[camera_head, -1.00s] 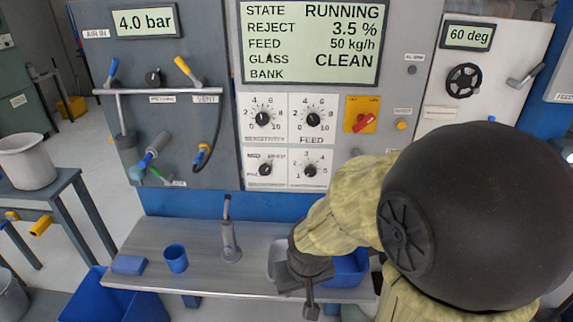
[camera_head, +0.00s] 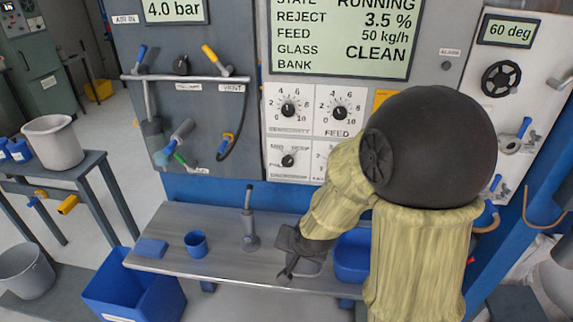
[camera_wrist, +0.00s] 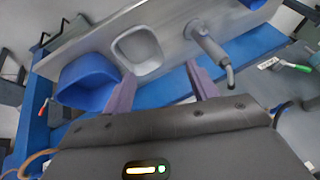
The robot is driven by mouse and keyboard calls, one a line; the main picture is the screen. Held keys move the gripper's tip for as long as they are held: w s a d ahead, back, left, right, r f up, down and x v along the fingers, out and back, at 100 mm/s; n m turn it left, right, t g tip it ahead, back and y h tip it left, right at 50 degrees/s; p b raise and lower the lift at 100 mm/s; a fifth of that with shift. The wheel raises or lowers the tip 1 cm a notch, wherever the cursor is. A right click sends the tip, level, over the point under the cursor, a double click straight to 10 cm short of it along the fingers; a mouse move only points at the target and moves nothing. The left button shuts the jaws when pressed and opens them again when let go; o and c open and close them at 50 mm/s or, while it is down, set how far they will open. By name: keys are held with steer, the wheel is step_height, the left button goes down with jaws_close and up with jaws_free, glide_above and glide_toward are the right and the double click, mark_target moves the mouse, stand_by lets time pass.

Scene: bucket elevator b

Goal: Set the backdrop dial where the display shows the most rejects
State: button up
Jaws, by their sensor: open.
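The display (camera_head: 340,38) reads reject 3.5 %, feed 50 kg/h, glass clean and running; its top line is cut off. The backdrop dial appears to be the lower-left black knob (camera_head: 288,160) on the white dial plates below the display, with small words around it. Its label is too blurred to read and its setting is unclear. My gripper (camera_head: 287,272) is low over the bench, well below the dials, open and empty. In the wrist view my gripper (camera_wrist: 160,88) shows two spread fingers over the bench's edge. The dial is not in that view.
Sensitivity (camera_head: 288,108) and feed (camera_head: 339,112) dials sit above it. My arm hides the lower-right dial and the panel to its right. The bench (camera_head: 220,262) holds a blue cup (camera_head: 196,244), a grey upright tool (camera_head: 249,232) and a blue bin (camera_head: 351,258).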

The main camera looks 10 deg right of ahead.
steer(key=w+a+m+t+y+p, duration=0.15)
steer(key=w+a+m+t, duration=0.5)
steer(key=w+m, duration=0.65)
steer(key=d+r+m+t+h, duration=0.1)
steer(key=m+h, duration=0.1)
steer(key=m, duration=0.5)
steer(key=d+r+m+t+h+p, duration=0.1)
steer(key=d+m+t+h, duration=0.1)
steer(key=m, duration=0.4)
steer(key=w+d+m+t+h, duration=0.1)
steer(key=m+h, duration=0.3)
steer(key=m, duration=0.3)
steer(key=shift+d+r+m+t, duration=0.3)
steer(key=shift+d+r+t, duration=0.05)
steer(key=shift+r, duration=0.05)
steer(key=shift+p, duration=0.4)
